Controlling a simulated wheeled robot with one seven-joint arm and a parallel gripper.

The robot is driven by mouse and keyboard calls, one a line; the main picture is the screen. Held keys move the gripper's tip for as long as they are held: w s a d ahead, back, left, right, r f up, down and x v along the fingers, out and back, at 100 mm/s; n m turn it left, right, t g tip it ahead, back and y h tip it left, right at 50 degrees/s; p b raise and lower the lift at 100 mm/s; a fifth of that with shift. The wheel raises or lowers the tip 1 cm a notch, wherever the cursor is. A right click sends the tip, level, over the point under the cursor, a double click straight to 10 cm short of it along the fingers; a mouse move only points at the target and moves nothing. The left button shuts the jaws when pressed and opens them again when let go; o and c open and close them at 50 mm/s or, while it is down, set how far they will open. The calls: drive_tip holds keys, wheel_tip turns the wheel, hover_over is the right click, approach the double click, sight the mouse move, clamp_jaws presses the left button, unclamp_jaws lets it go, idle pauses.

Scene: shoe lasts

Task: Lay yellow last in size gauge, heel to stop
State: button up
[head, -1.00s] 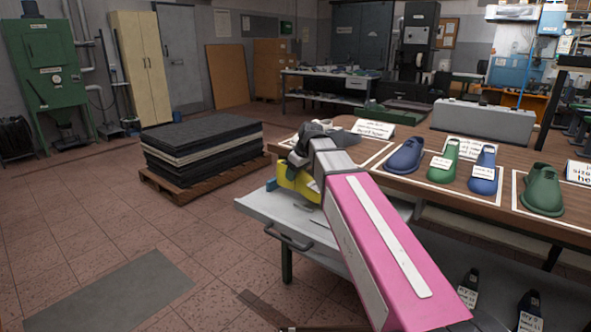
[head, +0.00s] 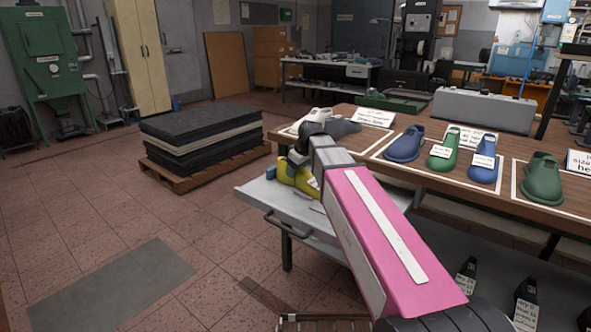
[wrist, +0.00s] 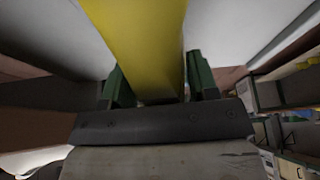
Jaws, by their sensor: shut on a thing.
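The yellow last (head: 298,177) shows in the head view beyond the end of my pink arm, above the grey metal table. In the wrist view the yellow last (wrist: 140,45) runs up from between the two green fingers of my gripper (wrist: 158,88). My gripper is shut on it. In the head view my wrist hides part of the last and most of the fingers.
The grey metal table (head: 255,196) stands against a wooden bench (head: 440,190). The bench bears a blue last (head: 405,145), a green last (head: 443,152), another blue last (head: 484,160) and a large green last (head: 542,178). A pallet of dark sheets (head: 200,140) stands left. The floor between is clear.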

drive_tip(key=shift+f, duration=0.15)
idle(0.4)
drive_tip(key=o, duration=1.4)
drive_tip(key=v, duration=1)
drive_tip(key=shift+d+r, duration=0.15)
drive_tip(key=shift+r, duration=0.2)
drive_tip(key=shift+s, duration=0.1)
